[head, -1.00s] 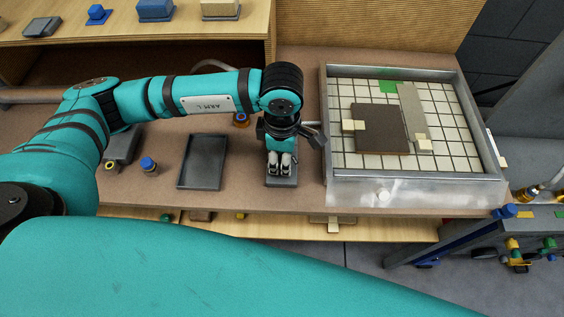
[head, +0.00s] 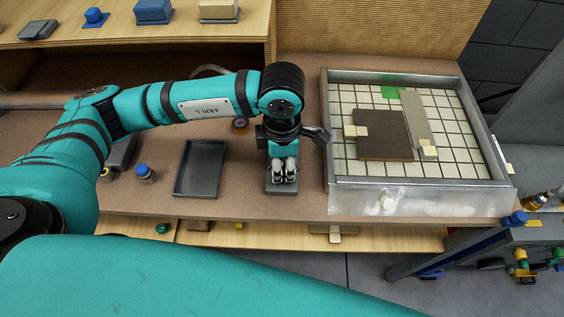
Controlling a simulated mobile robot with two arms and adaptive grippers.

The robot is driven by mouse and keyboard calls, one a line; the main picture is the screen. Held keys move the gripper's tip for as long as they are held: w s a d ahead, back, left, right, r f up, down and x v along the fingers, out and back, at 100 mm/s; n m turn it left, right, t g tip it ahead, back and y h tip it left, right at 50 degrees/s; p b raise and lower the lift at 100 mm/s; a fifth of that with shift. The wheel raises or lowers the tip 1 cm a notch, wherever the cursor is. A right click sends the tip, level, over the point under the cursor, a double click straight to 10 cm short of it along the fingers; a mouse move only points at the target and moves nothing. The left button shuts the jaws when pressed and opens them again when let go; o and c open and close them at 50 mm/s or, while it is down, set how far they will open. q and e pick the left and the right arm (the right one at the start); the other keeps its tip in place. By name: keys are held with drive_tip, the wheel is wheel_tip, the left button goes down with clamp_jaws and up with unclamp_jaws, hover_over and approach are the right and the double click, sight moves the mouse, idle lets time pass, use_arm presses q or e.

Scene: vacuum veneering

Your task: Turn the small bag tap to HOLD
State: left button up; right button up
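My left gripper (head: 285,170) points down over a small dark grey block (head: 282,188) on the brown bench, left of the framed tray. Its two pale fingertips are close together. I cannot tell whether they touch each other, the block or something between them. The gripper and wrist cover most of what lies there. I cannot make out the small bag tap for certain, nor any HOLD mark. My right gripper is not in view.
A metal-framed tray (head: 338,190) with a white grid holds a brown panel (head: 384,140) and a beige strip (head: 416,112). An empty dark tray (head: 200,168) and a blue-capped bottle (head: 145,172) lie to the left. Coloured fittings (head: 522,268) sit at the right.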

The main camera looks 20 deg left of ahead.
use_arm(q)
drive_tip(key=o, duration=0.5)
drive_tip(key=shift+c, duration=0.2)
wheel_tip(320, 180, up, 12)
drive_tip(key=shift+s, duration=0.1)
idle(0.6)
